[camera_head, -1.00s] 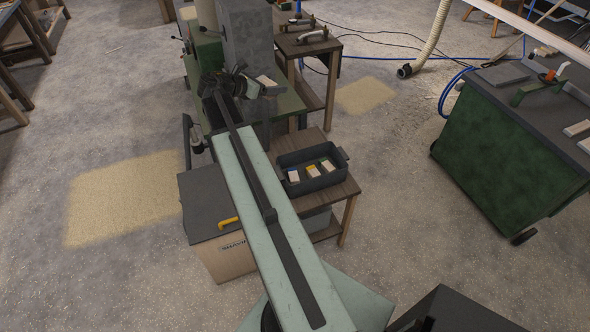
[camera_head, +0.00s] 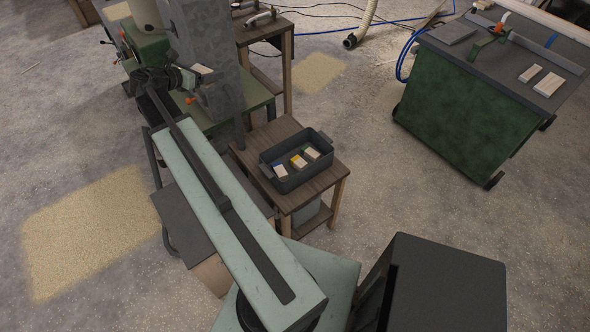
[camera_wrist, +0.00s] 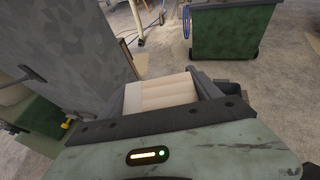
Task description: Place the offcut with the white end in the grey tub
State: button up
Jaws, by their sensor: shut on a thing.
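My gripper (camera_head: 190,82) is at the far end of my outstretched arm, beside a tall grey machine column. It is shut on a pale wooden offcut (camera_head: 203,69), which also shows between the jaws in the wrist view (camera_wrist: 160,92). A dark grey tub (camera_head: 266,163) stands on a small wooden table, right of my arm and apart from my gripper. It holds offcuts with a blue end (camera_head: 280,172), a yellow end (camera_head: 299,162) and a greenish end (camera_head: 312,153). A lighter grey container (camera_head: 308,218) sits under the table, partly hidden.
The grey column (camera_head: 208,60) stands close to my gripper. A green bench (camera_head: 470,105) at the right carries two pale blocks (camera_head: 540,80). A box with a dark top (camera_head: 185,215) lies partly under my arm. The floor between table and bench is clear.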

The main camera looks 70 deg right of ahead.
jog(key=s+d+f+m+g+b, duration=0.1)
jog(key=s+d+f+b, duration=0.2)
jog(key=s+f+b, duration=0.3)
jog(key=s+d+f+y+b, duration=0.1)
jog(key=s+d+f+b, duration=0.3)
jog(key=f+b, duration=0.35)
jog(key=s+d+f+m+g+b, duration=0.1)
jog(key=s+d+f+b, duration=0.2)
jog(key=s+f+b, duration=0.4)
jog(key=m+g+b, duration=0.2)
jog(key=b, duration=1.2)
send_over(306, 160)
notch_tip(306, 160, down, 16)
jog(key=shift+y, duration=0.4)
notch_tip(306, 160, down, 10)
jog(key=b, duration=1)
jog(key=shift+a+f, duration=0.1)
jog(key=shift+f, duration=0.1)
jog(key=shift+r, duration=0.25)
jog(key=shift+c, duration=0.6)
jog(key=o, duration=1.5)
jog(key=p+v, duration=0.3)
jog(key=v, duration=0.3)
jog(key=shift+w+a+r, duration=0.1)
jog(key=shift+a+r, duration=0.15)
jog(key=shift+w+a, duration=0.25)
jog(key=shift+a, duration=0.1)
